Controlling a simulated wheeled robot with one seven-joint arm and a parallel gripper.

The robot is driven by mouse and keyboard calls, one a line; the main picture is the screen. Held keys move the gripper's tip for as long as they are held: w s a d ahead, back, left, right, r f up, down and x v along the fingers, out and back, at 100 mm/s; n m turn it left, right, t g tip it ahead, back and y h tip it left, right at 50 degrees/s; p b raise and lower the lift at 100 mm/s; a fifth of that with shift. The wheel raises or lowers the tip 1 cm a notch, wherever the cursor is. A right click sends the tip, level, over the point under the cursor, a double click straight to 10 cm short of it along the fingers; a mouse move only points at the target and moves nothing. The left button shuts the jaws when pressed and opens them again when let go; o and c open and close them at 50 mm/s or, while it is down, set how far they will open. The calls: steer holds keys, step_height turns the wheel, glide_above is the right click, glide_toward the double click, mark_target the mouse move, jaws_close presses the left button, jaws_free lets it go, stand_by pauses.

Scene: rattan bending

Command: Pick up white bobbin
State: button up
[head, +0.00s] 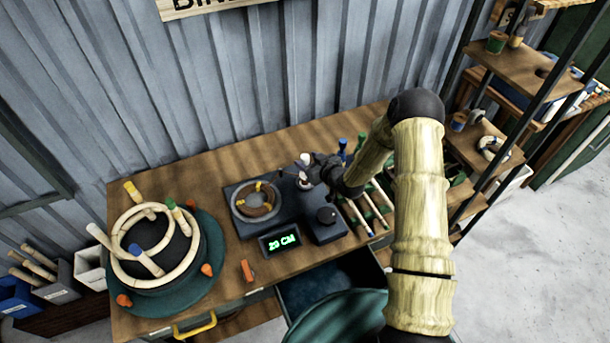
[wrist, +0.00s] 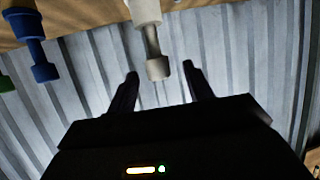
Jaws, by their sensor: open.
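The white bobbin (wrist: 152,42) shows at the top middle of the wrist view, a pale spool with a narrow waist. Its lower end in the picture lies between the two fingertips, with a gap on each side. My gripper (wrist: 160,74) is open and holds nothing. In the head view my gripper (head: 304,176) is over the dark device on the bench, and a small white piece beside it looks like the bobbin, mostly hidden by the gripper.
A blue bobbin (wrist: 36,45) stands beside the white one; part of a green bobbin (wrist: 6,83) shows at the edge. On the bench (head: 215,160) are a dark device with a rattan ring (head: 255,200) and a green display, and a round ring jig (head: 155,245) at left. Shelves (head: 510,70) stand at right.

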mark_target(303, 157)
steer(key=shift+p+x, duration=0.95)
steer(key=shift+x, duration=1.15)
steer(key=shift+d, duration=0.1)
jaws_close()
